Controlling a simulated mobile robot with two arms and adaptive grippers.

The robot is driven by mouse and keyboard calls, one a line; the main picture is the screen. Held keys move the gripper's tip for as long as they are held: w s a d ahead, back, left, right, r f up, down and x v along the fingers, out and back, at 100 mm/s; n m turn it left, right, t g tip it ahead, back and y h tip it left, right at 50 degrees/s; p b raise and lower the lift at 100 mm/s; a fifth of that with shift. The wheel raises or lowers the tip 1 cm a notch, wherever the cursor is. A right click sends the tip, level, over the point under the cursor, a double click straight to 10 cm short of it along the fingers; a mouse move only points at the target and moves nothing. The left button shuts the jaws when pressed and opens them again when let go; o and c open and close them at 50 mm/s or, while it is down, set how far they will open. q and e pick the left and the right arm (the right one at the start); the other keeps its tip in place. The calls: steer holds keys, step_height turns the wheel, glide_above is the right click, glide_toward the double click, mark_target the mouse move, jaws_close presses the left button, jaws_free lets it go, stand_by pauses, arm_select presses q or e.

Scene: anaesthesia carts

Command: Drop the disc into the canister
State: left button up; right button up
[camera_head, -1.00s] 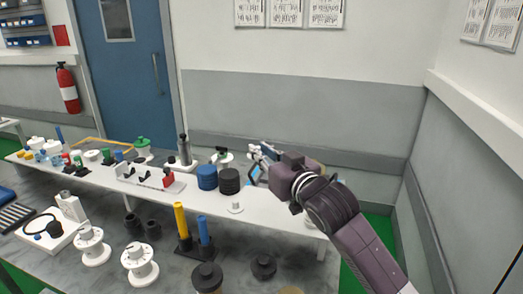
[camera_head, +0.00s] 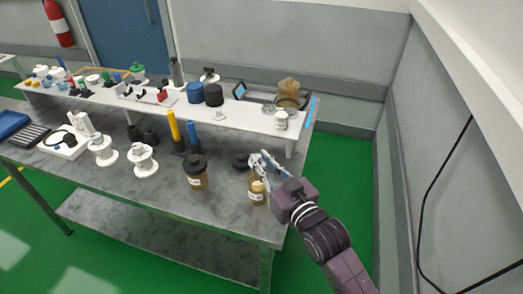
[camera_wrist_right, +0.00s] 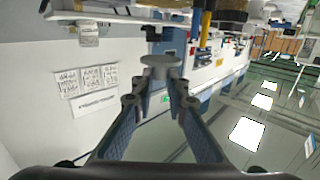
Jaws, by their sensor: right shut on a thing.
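My right gripper (camera_head: 263,160) is shut on a flat grey disc (camera_wrist_right: 160,61), which shows between its fingertips in the wrist view. In the head view the fingers hide most of the disc. The gripper is near the right end of the bench. An amber jar with a pale label (camera_head: 257,190) stands directly below and in front of the fingertips; its top is partly hidden. A second amber jar with a black lid (camera_head: 195,173) stands to its left. I cannot tell for certain which vessel is the canister. My left gripper is not in view.
A raised white shelf (camera_head: 235,118) runs behind the grey bench (camera_head: 225,205). It carries a small white jar (camera_head: 281,120), a black cylinder (camera_head: 214,95) and a blue cylinder (camera_head: 195,92). A black round piece (camera_head: 240,160) lies left of the gripper. White spools (camera_head: 143,159) stand further left.

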steer(key=shift+w+a, duration=0.1)
steer(key=shift+w, duration=0.15)
steer(key=shift+s+r+p, duration=0.1)
steer(key=shift+s+p, duration=0.05)
steer(key=shift+p, duration=0.15)
steer(key=shift+f, duration=0.25)
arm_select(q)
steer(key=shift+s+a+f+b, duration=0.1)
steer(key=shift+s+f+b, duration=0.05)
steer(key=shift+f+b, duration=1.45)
arm_select(e)
steer(key=shift+f, duration=2.7)
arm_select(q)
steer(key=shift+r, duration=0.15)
arm_select(e)
steer(key=o, duration=0.9)
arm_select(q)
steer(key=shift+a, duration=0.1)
arm_select(e)
steer(key=v, duration=1.2)
